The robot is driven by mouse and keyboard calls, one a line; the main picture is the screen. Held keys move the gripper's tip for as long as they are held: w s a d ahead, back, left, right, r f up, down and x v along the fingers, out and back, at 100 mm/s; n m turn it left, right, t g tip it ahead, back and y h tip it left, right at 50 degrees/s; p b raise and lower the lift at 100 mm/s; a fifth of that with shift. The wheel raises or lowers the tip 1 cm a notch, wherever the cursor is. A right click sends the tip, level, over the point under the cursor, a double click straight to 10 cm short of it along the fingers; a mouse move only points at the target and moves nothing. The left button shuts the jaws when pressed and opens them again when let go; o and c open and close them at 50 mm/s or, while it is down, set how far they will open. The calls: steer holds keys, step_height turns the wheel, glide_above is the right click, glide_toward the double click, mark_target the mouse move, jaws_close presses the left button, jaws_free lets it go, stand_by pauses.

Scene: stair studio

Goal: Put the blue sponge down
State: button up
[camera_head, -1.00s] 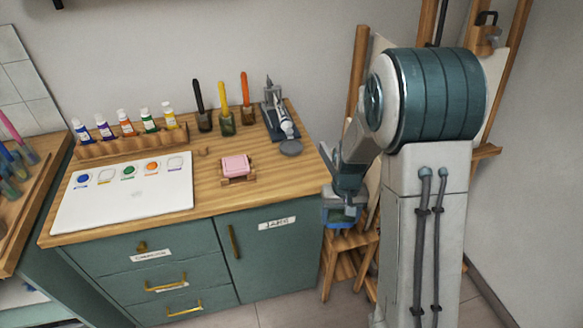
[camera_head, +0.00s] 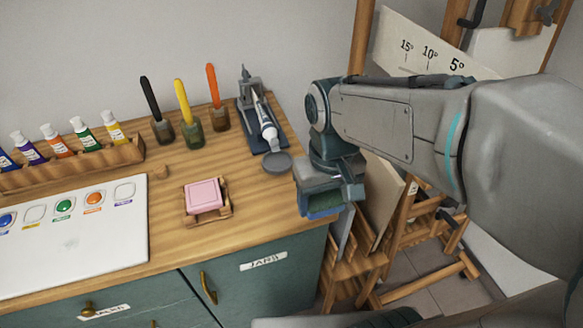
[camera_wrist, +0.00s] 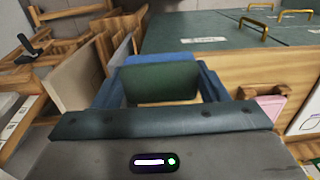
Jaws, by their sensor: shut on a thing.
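The blue sponge (camera_head: 325,200) is held in my gripper (camera_head: 326,208) just off the right end of the wooden worktop. It shows a blue side and a green face. In the wrist view the sponge (camera_wrist: 160,80) sits between the two blue fingers of my gripper (camera_wrist: 158,88), which are shut on it. A pink sponge (camera_head: 203,196) rests on a small wooden holder (camera_head: 222,212) on the worktop, left of my gripper.
The worktop (camera_head: 250,215) has bare wood between the pink sponge and its right edge. A grey round lid (camera_head: 277,162), a tube squeezer (camera_head: 256,125) and several handled jars stand behind. A white palette (camera_head: 80,240) lies left. Wooden easels (camera_head: 415,240) stand at the right.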

glide_above(293, 202)
step_height(293, 202, down, 7)
steer(key=shift+r, duration=0.1)
steer(key=shift+f, duration=2)
steer(key=shift+f, duration=0.25)
steer(key=o, duration=1)
steer(key=shift+r, duration=0.1)
steer(key=shift+r, duration=0.1)
step_height(293, 202, up, 12)
steer(key=p, duration=0.1)
steer(key=s+d+m+t, duration=0.1)
steer(key=s+d, duration=0.3)
steer(key=s+d+m+t, duration=0.1)
steer(key=s+d, duration=0.2)
steer(key=d, duration=0.1)
steer(key=s+d+m, duration=0.1)
steer(key=s+d, duration=0.3)
steer(key=shift+s+t, duration=0.35)
steer(key=shift+t, duration=0.05)
